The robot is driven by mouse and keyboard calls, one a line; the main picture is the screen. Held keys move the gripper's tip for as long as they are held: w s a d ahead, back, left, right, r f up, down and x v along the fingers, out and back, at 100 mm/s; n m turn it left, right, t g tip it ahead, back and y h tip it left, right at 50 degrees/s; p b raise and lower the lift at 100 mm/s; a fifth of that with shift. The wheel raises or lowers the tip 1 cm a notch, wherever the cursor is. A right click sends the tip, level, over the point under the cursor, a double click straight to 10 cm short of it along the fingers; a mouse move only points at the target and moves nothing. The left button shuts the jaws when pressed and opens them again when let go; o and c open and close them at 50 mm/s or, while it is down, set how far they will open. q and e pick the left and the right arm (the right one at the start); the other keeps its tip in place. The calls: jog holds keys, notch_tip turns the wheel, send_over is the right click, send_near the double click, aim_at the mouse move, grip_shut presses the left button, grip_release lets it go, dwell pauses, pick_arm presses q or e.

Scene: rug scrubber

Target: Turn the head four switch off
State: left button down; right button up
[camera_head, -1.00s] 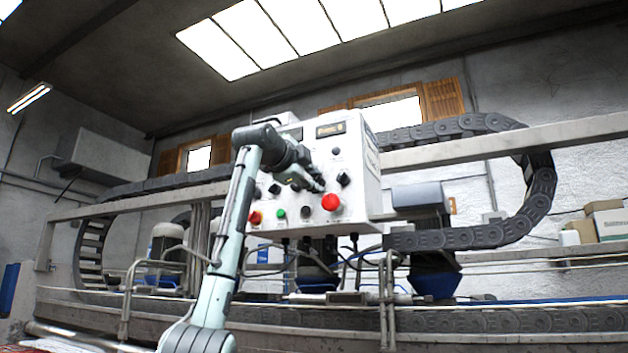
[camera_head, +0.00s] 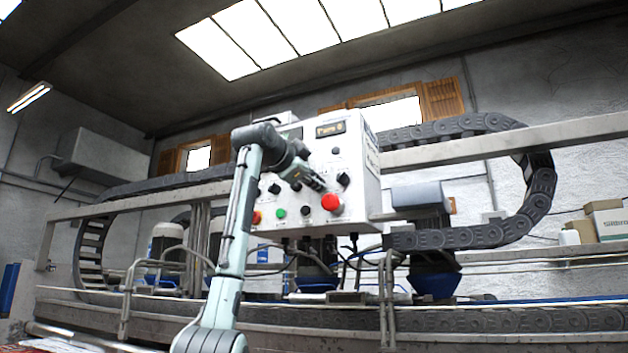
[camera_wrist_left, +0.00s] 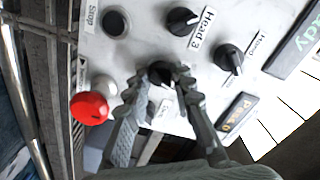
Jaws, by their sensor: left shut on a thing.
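The white control panel (camera_head: 360,205) stands ahead of me with black rotary knobs, push buttons and a small display. My left gripper (camera_head: 322,186) is at its front face, above and left of the red button. In the left wrist view, the two fingers (camera_wrist_left: 160,76) are shut on a black rotary knob (camera_wrist_left: 159,68). That knob's label is hidden by the fingers. A knob labelled Head 3 (camera_wrist_left: 182,20) shows above it, and another knob (camera_wrist_left: 230,58) with a hard-to-read Head label is to its right. My right gripper is not in view.
A green button (camera_head: 281,211) and a black button (camera_head: 306,210) sit along the lower panel. A metal rail and cable chain (camera_head: 540,185) extend to the right.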

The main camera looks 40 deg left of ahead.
pick_arm(q)
jog(key=n, duration=1.1)
jog(key=shift+f, duration=0.1)
jog(key=shift+n, duration=0.4)
jog(key=c, duration=1.3)
grip_release()
jog(key=shift+s, duration=0.1)
jog(key=v, duration=1.2)
